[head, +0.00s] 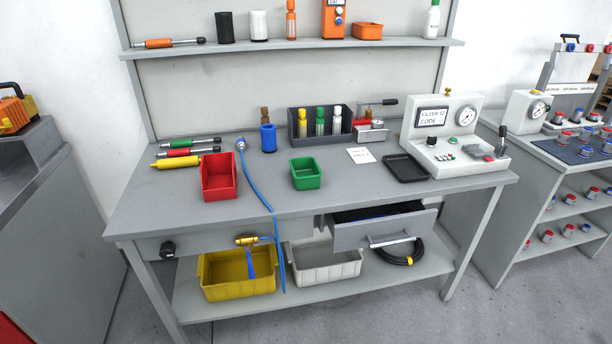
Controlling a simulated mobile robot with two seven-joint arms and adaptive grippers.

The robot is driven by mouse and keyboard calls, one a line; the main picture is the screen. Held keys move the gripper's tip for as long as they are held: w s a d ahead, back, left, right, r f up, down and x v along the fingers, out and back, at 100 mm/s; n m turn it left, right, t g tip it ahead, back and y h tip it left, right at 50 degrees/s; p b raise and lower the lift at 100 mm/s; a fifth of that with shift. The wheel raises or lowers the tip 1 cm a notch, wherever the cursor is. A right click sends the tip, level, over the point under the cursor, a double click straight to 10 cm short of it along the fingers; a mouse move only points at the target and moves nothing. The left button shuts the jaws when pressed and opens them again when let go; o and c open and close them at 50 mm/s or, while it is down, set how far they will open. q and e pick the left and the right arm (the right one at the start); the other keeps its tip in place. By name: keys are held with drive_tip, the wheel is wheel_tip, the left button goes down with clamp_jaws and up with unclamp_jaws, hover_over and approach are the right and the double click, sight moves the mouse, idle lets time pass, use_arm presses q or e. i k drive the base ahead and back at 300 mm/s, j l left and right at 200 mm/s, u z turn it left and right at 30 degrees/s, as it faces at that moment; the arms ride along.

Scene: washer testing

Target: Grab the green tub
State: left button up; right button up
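The green tub (306,183) is a small open bin. It stands upright on the grey workbench top (340,195), near the middle front, and looks empty. Nothing touches it. Neither of my grippers shows in the head view.
A red bin (219,186) stands left of the tub, with a blue hose (257,190) between them. A black tray (405,168) and white paper (361,155) lie to the right. A dark rack with bottles (296,138) stands behind. An open drawer (365,236) juts out below.

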sight(305, 172)
drive_tip(key=i+l+u, duration=0.1)
drive_tip(key=l, duration=0.3)
drive_tip(key=i+l, duration=0.25)
drive_tip(key=l, duration=0.15)
drive_tip(key=i+l+u, duration=0.15)
drive_tip(key=l, duration=0.25)
drive_tip(key=i+l, duration=0.1)
drive_tip(key=l, duration=0.3)
drive_tip(key=i+l+u, duration=0.15)
drive_tip(key=l, duration=0.3)
